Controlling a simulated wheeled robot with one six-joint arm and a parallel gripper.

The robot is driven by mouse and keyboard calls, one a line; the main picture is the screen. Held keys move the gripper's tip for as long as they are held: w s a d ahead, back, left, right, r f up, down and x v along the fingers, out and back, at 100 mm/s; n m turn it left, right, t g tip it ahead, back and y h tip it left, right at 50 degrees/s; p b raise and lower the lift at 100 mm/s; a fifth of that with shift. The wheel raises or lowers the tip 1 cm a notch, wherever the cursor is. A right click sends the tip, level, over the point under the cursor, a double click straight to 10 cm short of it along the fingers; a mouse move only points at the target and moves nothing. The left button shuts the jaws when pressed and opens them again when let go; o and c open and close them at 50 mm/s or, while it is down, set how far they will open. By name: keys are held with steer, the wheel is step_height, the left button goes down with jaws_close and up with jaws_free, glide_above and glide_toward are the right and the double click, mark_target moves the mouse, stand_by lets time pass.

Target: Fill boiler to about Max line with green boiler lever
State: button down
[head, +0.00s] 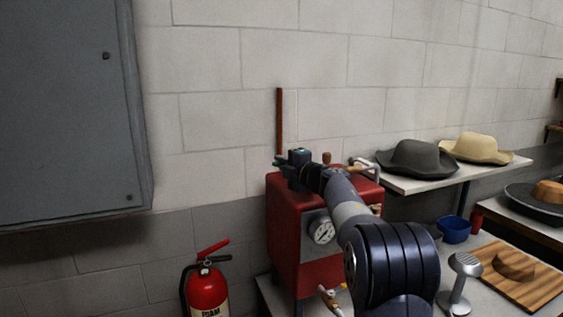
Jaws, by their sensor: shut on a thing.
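The boiler (284,223) is a red box on the bench, with a round white gauge (321,230) on its front. My gripper (281,161) is at the boiler's top left edge, seen from behind and small. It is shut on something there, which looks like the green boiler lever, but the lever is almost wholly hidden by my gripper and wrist. My arm crosses in front of the boiler's right side. I cannot make out a Max line or the water level from here.
A brown pipe (279,121) rises behind the boiler. A fire extinguisher (207,287) stands at lower left, below a grey cabinet (62,105). At right are a shelf (455,178) with a dark hat (416,158) and a tan hat (476,148), and a blue bowl (454,230).

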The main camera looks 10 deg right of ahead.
steer(key=c, duration=1.5)
jaws_free()
steer(key=b, duration=0.4)
glide_above(306, 201)
